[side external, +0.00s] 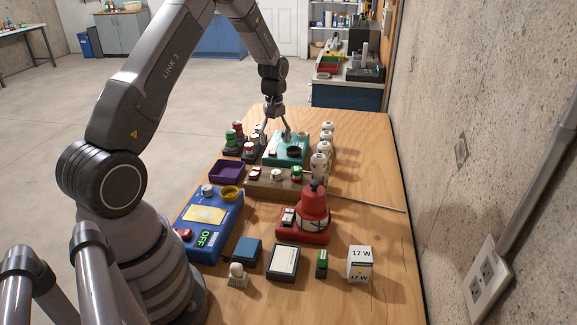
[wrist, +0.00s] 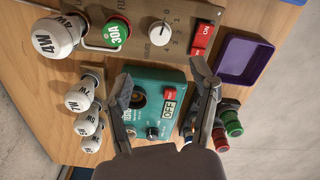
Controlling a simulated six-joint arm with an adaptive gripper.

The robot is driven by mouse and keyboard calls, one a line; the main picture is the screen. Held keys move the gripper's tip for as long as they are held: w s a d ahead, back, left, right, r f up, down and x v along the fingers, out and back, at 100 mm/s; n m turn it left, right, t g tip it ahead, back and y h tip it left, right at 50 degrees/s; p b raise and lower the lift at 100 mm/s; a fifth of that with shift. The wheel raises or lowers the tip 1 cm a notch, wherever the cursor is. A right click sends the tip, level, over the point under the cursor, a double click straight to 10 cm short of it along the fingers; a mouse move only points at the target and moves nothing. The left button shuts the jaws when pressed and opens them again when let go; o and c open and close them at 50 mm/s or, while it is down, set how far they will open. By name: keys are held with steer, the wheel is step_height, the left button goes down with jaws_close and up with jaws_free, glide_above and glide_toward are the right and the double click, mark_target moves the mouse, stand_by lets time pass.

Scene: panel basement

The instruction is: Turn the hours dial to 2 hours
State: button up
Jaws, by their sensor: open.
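A pale round dial (wrist: 160,33) with printed numbers around it sits on the grey-brown panel, between a red switch and a green 30A fuse. It looks like the hours dial, but its label and pointer are too small to read surely. In the side external view the dial (side external: 276,174) is on the panel's top, nearer the camera than my gripper. My gripper (side external: 275,134) is open and empty above the teal box (side external: 278,159). In the wrist view my gripper's (wrist: 160,82) fingers spread over the teal box (wrist: 143,78), apart from the dial.
The teal box carries an OFF display (wrist: 169,101) and small knob (wrist: 152,132). White bulbs (wrist: 78,97) line one side; green and red pieces (wrist: 232,122) the other. A purple tray (side external: 227,171), blue OFF panel (side external: 225,215) and red lamp unit (side external: 303,235) are near.

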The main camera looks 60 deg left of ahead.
mark_target(276, 171)
step_height(276, 171, down, 11)
steer(key=shift+r, duration=0.1)
stand_by(0.3)
jaws_close()
